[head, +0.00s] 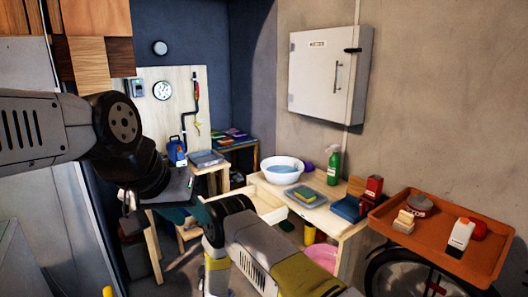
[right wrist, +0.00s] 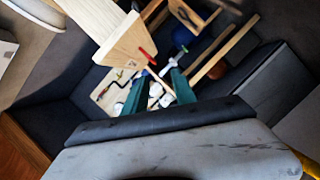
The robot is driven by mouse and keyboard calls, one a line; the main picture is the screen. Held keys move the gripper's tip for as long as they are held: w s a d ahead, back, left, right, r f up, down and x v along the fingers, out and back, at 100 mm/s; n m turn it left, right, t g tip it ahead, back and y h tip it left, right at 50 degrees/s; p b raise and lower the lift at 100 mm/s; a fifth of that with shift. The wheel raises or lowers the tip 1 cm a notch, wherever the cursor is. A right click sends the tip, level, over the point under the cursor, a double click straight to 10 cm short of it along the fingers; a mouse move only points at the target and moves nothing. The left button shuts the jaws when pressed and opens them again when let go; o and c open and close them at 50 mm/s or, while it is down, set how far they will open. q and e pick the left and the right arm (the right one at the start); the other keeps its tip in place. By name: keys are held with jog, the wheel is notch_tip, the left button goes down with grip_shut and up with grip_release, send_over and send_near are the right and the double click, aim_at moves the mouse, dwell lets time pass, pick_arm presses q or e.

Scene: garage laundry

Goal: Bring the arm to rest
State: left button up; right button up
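My left arm comes in from the left with its wrist bent down. Its left gripper (head: 184,212) hangs low at the middle left in the head view, where teal parts show against dark clutter; its finger gap is not clear. My right arm reaches in from the bottom right and points away toward the back left. In the right wrist view the two teal fingers of my right gripper (right wrist: 159,82) stand apart, with nothing seen held between them.
A wooden table (head: 331,218) holds a white basin (head: 282,176), a green spray bottle (head: 333,168) and a sponge tray (head: 305,195). An orange tray (head: 381,212) with several items stands at right. A white cabinet (head: 323,78) hangs on the wall. A pink tub (head: 321,257) is below the table.

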jog(key=w+d+r+m+g, duration=0.1)
jog(key=w+d+r+m, duration=0.15)
jog(key=r, duration=0.55)
jog(key=w+d+r+m+g, duration=0.15)
jog(key=w+r, duration=0.25)
jog(key=r, duration=0.5)
jog(key=s+d+r+m+g, duration=0.1)
jog(key=s+d+r+m, duration=0.1)
jog(key=d+r, duration=0.55)
jog(key=s+d+r+m+g, duration=0.15)
jog(key=d+r, duration=0.25)
jog(key=r, duration=0.6)
jog(key=s+d+r+m+g, duration=0.1)
jog(key=s+d+r+m, duration=0.1)
jog(key=s+d+r, duration=0.5)
jog(key=s+d+r+m, duration=0.1)
jog(key=s+d+r, duration=0.3)
jog(key=s, duration=0.5)
jog(key=s+d+m+g+h, duration=0.1)
jog(key=s+d, duration=0.3)
jog(key=s, duration=0.6)
jog(key=s+d+m+g+h, duration=0.1)
jog(key=s+d+m, duration=0.2)
jog(key=s, duration=0.8)
jog(key=shift+s+d+g, duration=0.15)
jog(key=shift+d+g, duration=0.25)
jog(key=shift+d, duration=0.75)
